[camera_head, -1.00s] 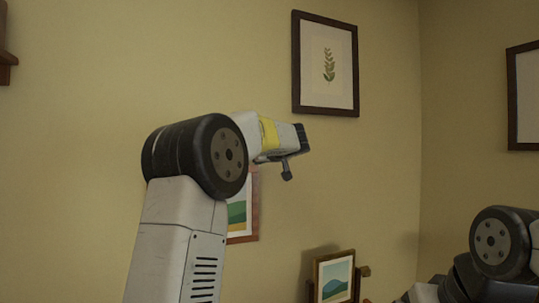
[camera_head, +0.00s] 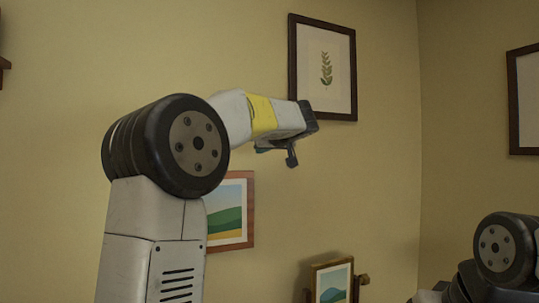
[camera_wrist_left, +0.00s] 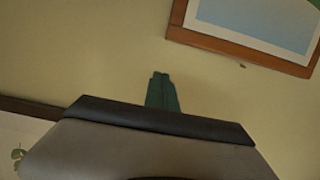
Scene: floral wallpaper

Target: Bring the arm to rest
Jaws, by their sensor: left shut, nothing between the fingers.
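My left arm (camera_head: 150,240) rises from the lower left in the head view. It bends at a large dark round joint (camera_head: 165,147), and its white forearm with a yellow band points right. My left gripper is mostly hidden behind the forearm there; a bit of teal shows below it. In the left wrist view the teal fingers of my left gripper (camera_wrist_left: 160,78) are together and empty, in front of bare wall. Part of my right arm (camera_head: 503,250) shows at the lower right; its gripper is out of view.
A framed plant print (camera_head: 324,102) hangs behind the forearm's end. A framed landscape (camera_head: 228,212) hangs beside the arm. A small framed picture (camera_head: 331,283) stands low in the middle. Another frame (camera_head: 524,100) hangs at right. The wall between is bare.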

